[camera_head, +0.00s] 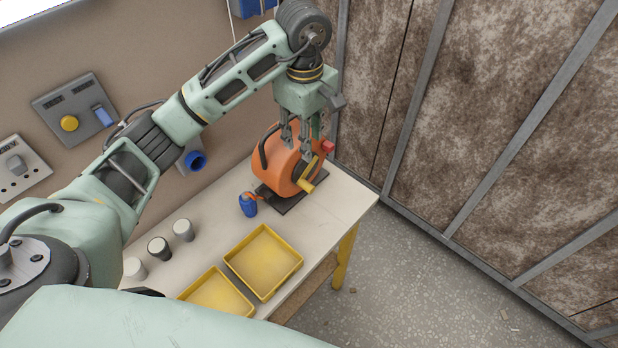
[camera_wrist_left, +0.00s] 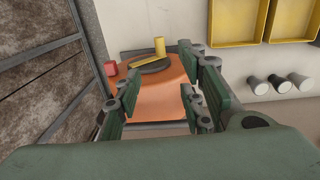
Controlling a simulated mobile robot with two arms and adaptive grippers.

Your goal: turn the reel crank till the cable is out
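The orange cable reel (camera_head: 278,160) stands on a dark base plate at the far right of the bench. Its yellow crank handle (camera_head: 305,185) sticks out low on the side facing the floor, and a red knob (camera_head: 328,147) sits at its upper right. A blue plug (camera_head: 248,204) lies on the bench at the reel's left. My left gripper (camera_head: 298,150) is over the reel with fingers apart. In the left wrist view the open fingers (camera_wrist_left: 158,108) have the orange reel (camera_wrist_left: 150,95) behind them, and the yellow handle (camera_wrist_left: 159,47) is beyond the fingertips. My right gripper is not seen.
Two yellow trays (camera_head: 297,262) lie at the bench's front, with several small cups (camera_head: 183,230) to their left. Open floor (camera_head: 420,280) lies right of the bench (camera_head: 345,197).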

